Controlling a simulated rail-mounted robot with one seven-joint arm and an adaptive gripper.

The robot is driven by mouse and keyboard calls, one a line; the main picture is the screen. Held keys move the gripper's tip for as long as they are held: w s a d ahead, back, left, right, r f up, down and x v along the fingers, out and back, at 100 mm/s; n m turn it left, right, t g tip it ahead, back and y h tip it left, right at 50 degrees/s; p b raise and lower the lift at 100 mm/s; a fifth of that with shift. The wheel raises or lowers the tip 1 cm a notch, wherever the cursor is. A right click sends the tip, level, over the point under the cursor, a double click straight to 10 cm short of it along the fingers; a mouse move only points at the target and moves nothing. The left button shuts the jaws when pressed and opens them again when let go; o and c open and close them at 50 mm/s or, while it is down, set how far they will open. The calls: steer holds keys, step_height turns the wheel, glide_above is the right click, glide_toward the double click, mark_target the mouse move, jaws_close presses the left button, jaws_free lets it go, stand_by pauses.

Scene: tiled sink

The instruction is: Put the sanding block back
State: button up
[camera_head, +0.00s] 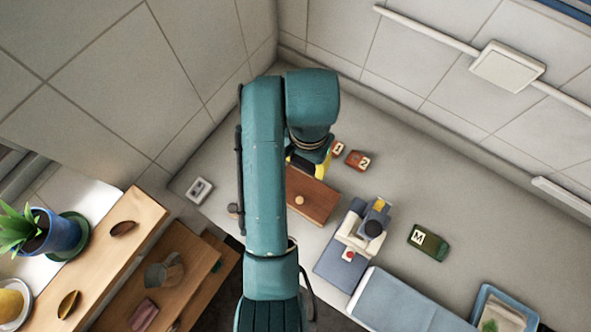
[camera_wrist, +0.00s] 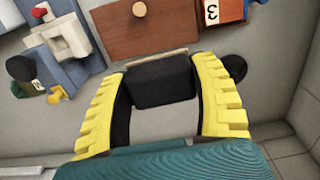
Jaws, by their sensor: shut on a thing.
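My gripper (camera_head: 309,167) shows its yellow fingers below my teal arm, by the far edge of the brown wooden panel. In the wrist view my gripper (camera_wrist: 166,100) has its fingers on either side of a dark block with a thin tan edge, which I take to be the sanding block (camera_wrist: 165,86). The fingers are shut on it. The head view does not show this block clearly, as my arm hides it. I cannot tell whether it touches the counter.
The brown panel (camera_head: 318,203) has a round knob. A small machine (camera_head: 352,243) and a green M block (camera_head: 428,242) stand right. A blue tray (camera_head: 482,303) is front right. Tiled walls close the back.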

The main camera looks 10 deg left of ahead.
steer(key=s+f, duration=0.4)
steer(key=s, duration=0.5)
steer(key=s+f, duration=0.4)
steer(key=s, duration=0.5)
step_height(320, 180, down, 6)
steer(key=shift+w+a+r+b, duration=0.1)
steer(key=shift+a+b, duration=0.05)
steer(key=shift+b, duration=0.2)
steer(key=shift+f+p, duration=0.4)
steer(key=shift+f, duration=1.85)
steer(key=o, duration=0.8)
steer(key=shift+f, duration=0.15)
steer(key=shift+o, duration=0.2)
